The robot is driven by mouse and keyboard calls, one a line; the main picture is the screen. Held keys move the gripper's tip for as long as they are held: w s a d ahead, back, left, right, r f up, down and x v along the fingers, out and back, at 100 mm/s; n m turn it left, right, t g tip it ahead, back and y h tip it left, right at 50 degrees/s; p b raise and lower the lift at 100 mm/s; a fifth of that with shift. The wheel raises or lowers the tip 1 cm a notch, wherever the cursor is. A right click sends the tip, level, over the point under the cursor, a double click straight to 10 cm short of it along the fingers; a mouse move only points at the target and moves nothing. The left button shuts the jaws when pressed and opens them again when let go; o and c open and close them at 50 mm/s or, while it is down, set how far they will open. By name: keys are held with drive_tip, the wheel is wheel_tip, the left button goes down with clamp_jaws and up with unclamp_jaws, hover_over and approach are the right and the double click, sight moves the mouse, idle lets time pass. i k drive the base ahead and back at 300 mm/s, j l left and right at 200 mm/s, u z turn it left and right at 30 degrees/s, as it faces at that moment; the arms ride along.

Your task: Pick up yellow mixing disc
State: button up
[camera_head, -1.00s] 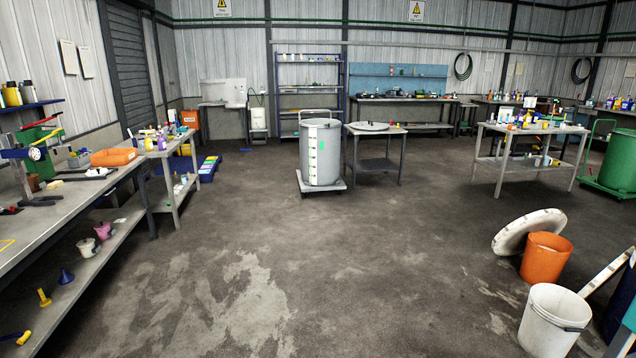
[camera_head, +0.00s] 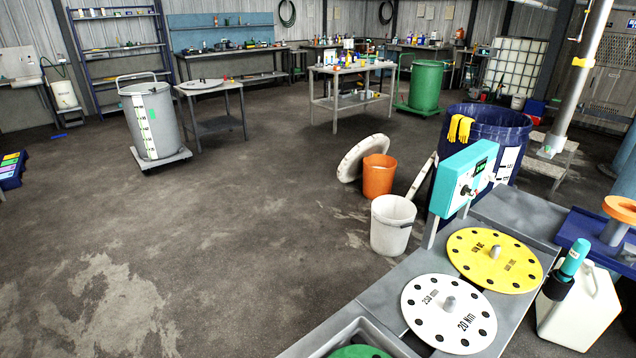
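The yellow mixing disc (camera_head: 494,264) lies flat on a grey bench (camera_head: 421,262) at the right. It is round, with a ring of dark holes, black lettering and a grey hub in its middle. A white disc (camera_head: 448,316) with similar holes and a hub lies just in front of it, closer to me. Part of a green disc (camera_head: 358,352) shows at the bottom edge in a grey tray. My gripper is not in view.
A teal control box (camera_head: 464,180) stands behind the discs. A blue drum (camera_head: 497,124) with yellow gloves (camera_head: 460,127) is beyond it. A white bucket (camera_head: 392,224) and an orange bucket (camera_head: 379,175) stand on the floor. Open floor lies left of the bench.

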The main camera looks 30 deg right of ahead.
sight(492, 260)
drive_tip(key=z, duration=1.45)
drive_tip(key=k+u, duration=0.1)
drive_tip(key=u, duration=0.3)
